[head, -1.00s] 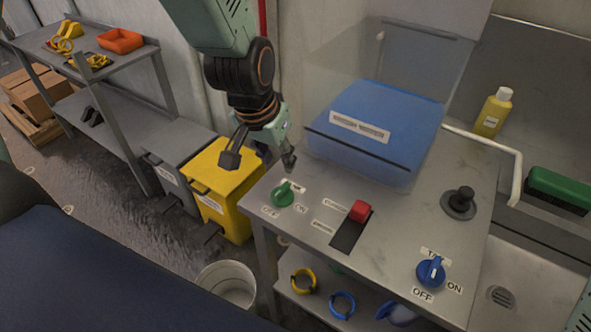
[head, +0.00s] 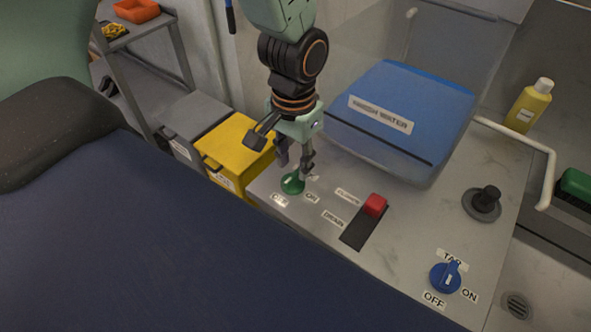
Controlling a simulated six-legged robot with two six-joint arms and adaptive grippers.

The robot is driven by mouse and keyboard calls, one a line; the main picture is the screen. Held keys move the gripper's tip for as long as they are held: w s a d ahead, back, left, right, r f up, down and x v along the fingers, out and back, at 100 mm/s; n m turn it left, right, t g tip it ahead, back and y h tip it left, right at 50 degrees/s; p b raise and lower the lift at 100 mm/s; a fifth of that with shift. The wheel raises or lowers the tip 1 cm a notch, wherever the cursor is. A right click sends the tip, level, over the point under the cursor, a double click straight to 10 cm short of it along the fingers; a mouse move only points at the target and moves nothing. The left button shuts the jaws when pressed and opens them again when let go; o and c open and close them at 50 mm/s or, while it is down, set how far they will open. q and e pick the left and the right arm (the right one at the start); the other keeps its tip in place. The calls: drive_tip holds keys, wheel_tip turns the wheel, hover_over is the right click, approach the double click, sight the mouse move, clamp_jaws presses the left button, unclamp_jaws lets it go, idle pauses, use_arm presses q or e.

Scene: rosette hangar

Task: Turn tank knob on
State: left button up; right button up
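A green knob (head: 292,184) sits at the left corner of the grey metal worktop, with an OFF label to its lower left and an ON label to its lower right. The label behind it is mostly hidden by my gripper. My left gripper (head: 295,169) points down at the green knob, its fingers apart and their tips at or just above the knob's top. I cannot tell whether they touch it. The knob's pointing direction is partly covered. A blue knob (head: 445,278) with a TAP label is at the front right. My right gripper is out of view.
A blue wash water tank (head: 402,112) stands behind the green knob under a clear cover. A red-handled drain slider (head: 374,205) and a black joystick-like knob (head: 485,201) share the worktop. A yellow bin (head: 237,146) stands left of it. A yellow bottle (head: 528,107) is at right.

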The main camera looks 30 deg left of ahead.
sight(293, 176)
use_arm(q)
drive_tip(key=shift+a+f, duration=0.2)
drive_tip(key=shift+f, duration=1.65)
drive_tip(key=shift+d, duration=0.1)
drive_tip(key=c, duration=0.5)
clamp_jaws()
